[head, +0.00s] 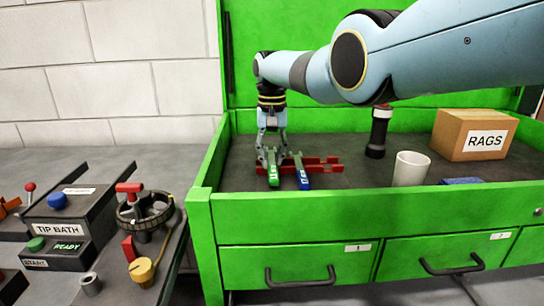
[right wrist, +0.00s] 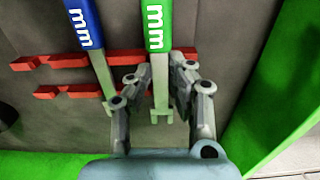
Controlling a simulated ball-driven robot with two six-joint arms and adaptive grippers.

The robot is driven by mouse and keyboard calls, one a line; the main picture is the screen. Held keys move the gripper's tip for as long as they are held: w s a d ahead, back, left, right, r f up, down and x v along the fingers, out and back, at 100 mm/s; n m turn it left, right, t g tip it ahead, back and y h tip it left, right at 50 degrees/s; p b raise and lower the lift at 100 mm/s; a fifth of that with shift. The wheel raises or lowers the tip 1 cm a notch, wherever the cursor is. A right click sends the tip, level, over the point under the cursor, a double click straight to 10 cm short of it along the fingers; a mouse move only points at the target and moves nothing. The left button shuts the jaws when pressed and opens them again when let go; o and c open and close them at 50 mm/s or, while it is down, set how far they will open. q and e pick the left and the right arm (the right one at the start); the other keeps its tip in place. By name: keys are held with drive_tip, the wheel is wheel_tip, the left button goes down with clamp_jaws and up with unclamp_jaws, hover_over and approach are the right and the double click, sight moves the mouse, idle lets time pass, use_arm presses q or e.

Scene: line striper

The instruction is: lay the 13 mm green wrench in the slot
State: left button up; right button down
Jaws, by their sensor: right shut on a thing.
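The green wrench (head: 272,178), marked "mm", is at the left end of the red slotted rack (head: 325,163) in the tool chest. My right gripper (head: 271,155) points down over it and is shut on it. In the right wrist view the green wrench (right wrist: 160,85) runs between the fingers (right wrist: 160,72) and crosses the line of the red rails (right wrist: 100,62). Whether it is seated in a slot or just above it, I cannot tell. A blue wrench (head: 302,180) lies beside it on the right, across the rack. My left gripper is not in view.
The green chest's front wall (head: 380,198) and left wall edge (head: 212,165) bound the tray. A white cup (head: 411,169), a black cylinder (head: 378,133) and a RAGS box (head: 475,134) stand to the right. The tip bath bench (head: 65,225) is at left.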

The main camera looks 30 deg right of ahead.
drive_tip(key=shift+s+f, duration=0.15)
drive_tip(key=shift+f, duration=0.15)
idle(0.4)
drive_tip(key=shift+r+p, duration=0.3)
drive_tip(key=shift+r, duration=0.05)
drive_tip(key=shift+r, duration=0.15)
drive_tip(key=c, duration=0.8)
unclamp_jaws()
drive_tip(key=shift+c, duration=0.2)
drive_tip(key=shift+r, duration=0.15)
